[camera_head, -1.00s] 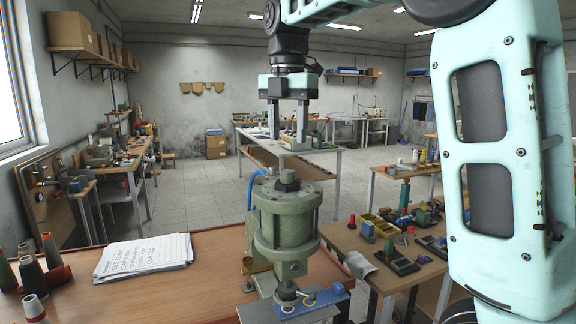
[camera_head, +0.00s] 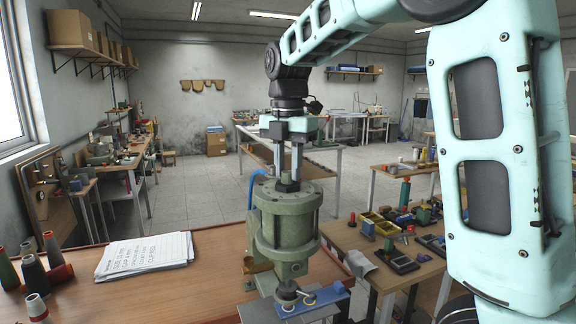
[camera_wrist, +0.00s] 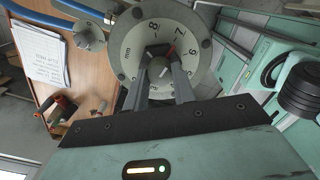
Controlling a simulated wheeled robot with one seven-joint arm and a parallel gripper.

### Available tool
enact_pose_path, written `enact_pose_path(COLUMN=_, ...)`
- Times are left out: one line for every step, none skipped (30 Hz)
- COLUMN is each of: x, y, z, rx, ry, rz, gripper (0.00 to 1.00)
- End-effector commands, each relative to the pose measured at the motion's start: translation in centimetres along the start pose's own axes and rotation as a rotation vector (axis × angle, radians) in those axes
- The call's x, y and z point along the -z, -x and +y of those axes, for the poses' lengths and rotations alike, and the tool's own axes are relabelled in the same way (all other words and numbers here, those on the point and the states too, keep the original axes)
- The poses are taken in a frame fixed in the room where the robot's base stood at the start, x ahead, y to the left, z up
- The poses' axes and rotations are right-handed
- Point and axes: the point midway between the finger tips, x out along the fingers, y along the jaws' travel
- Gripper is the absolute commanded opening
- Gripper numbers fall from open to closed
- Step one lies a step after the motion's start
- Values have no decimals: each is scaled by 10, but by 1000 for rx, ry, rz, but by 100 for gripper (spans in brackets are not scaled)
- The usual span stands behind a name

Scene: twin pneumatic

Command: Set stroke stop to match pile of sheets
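The green pneumatic cylinder (camera_head: 287,222) stands upright at the right end of the wooden bench, a dark knob (camera_head: 287,184) on its top. In the wrist view its dial (camera_wrist: 130,55) shows the figures 8, 7 and 6, the letters "mm" and a red mark near the 7. My gripper (camera_head: 288,176) points down at the knob. In the wrist view its fingers (camera_wrist: 160,62) stand on either side of the knob; whether they press on it I cannot tell. A pile of sheets (camera_head: 146,255) with handwriting lies on the bench left of the cylinder; the writing is too small to read surely.
Several thread cones (camera_head: 35,272) stand or lie at the bench's left end. A blue hose (camera_head: 254,185) runs behind the cylinder. A side table (camera_head: 340,236) with small parts and bins is close on the right. The bench (camera_head: 200,290) is clear between the sheets and the cylinder.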

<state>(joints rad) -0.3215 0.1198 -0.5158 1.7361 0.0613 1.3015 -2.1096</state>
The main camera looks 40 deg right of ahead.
Motion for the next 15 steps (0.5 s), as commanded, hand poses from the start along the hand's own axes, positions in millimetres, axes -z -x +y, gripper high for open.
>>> enact_pose_path(x=0, y=0, z=0, rx=0, ry=0, rz=0, gripper=3)
enact_pose_path(x=0, y=0, z=0, rx=0, ry=0, rz=0, gripper=3)
enact_pose_path(x=0, y=0, z=0, rx=0, ry=-1, rz=0, gripper=3)
enact_pose_path(x=0, y=0, z=0, rx=0, ry=-1, rz=0, gripper=3)
enact_pose_path(x=0, y=0, z=0, rx=0, ry=-3, rz=0, gripper=3)
enact_pose_path(x=0, y=0, z=0, rx=0, ry=-7, rz=0, gripper=3)
enact_pose_path(x=0, y=0, z=0, rx=0, ry=-11, rz=0, gripper=3)
enact_pose_path(x=0, y=1, z=0, rx=0, ry=-16, rz=0, gripper=4)
enact_pose_path(x=0, y=1, z=0, rx=0, ry=-24, rz=0, gripper=4)
enact_pose_path(x=0, y=1, z=0, rx=0, ry=-33, rz=0, gripper=4)
enact_pose_path(x=0, y=1, z=0, rx=0, ry=-44, rz=0, gripper=4)
enact_pose_path(x=0, y=1, z=0, rx=0, ry=-60, rz=0, gripper=4)
enact_pose_path(x=0, y=1, z=0, rx=0, ry=-74, rz=0, gripper=4)
enact_pose_path(x=0, y=1, z=0, rx=1, ry=-90, rz=0, gripper=4)
enact_pose_path(x=0, y=1, z=0, rx=0, ry=-114, rz=0, gripper=4)
